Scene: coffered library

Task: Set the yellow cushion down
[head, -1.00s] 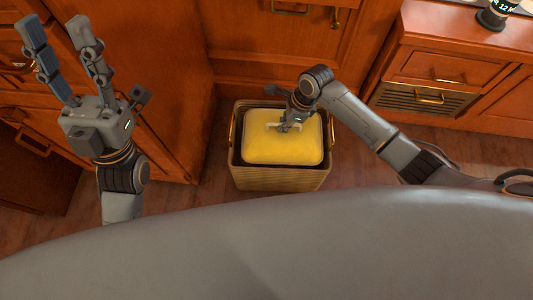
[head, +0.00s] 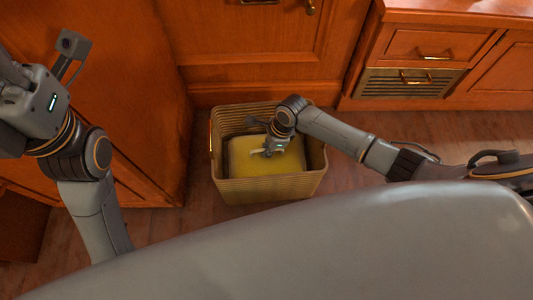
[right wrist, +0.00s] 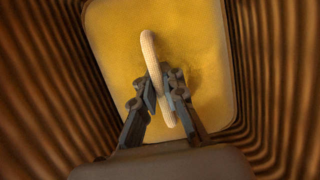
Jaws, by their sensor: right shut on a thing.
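The yellow cushion (head: 243,160) is down inside a ribbed basket (head: 270,190) on the floor, below the basket's rim. It has a pale handle loop on top. My right gripper (head: 270,148) reaches into the basket from above. In the right wrist view the cushion (right wrist: 205,50) fills the middle, and my right gripper (right wrist: 163,100) is shut on its pale handle (right wrist: 150,48). Whether the cushion touches the basket's bottom is hidden. My left gripper is at the upper left of the head view; its fingers are outside the picture.
Basket walls (right wrist: 45,90) rise close around the cushion. Wooden cabinets stand behind the basket (head: 260,50), to its left (head: 110,80) and at the right (head: 430,45). Bare wooden floor (head: 400,125) lies to the right.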

